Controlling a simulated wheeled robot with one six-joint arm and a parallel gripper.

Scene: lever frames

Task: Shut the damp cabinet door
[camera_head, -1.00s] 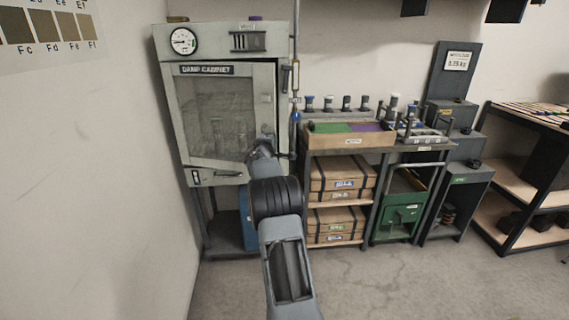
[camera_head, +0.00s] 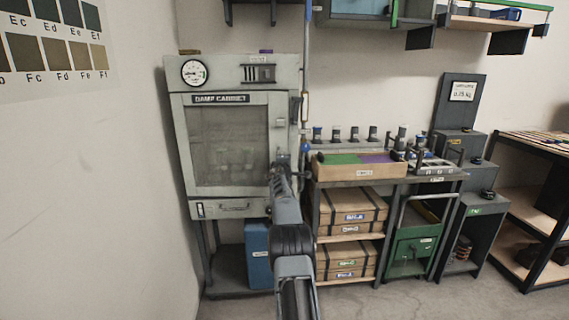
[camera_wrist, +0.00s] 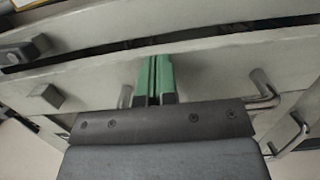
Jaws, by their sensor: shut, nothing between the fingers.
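The damp cabinet (camera_head: 286,75) stands against the back wall in the head view, with a label strip above its door. Its windowed door (camera_head: 181,150) looks almost flush with the body. In the wrist view, a dark gap (camera_wrist: 150,42) shows between the door's edge (camera_wrist: 215,65) and the cabinet frame. My gripper (camera_head: 279,160) is at the door's right side; its green fingers (camera_wrist: 155,62) are together and empty, at the door face. I cannot tell whether they touch it. A metal handle (camera_wrist: 265,90) shows right of the fingers. My gripper hides part of the door's right edge.
A workbench (camera_head: 385,178) with a wooden tray (camera_head: 362,172) and strapped boxes stands close on the right. A thin vertical pipe (camera_head: 306,70) runs beside the cabinet. A blue container (camera_head: 258,262) is below it. The wall (camera_head: 90,200) is close on the left.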

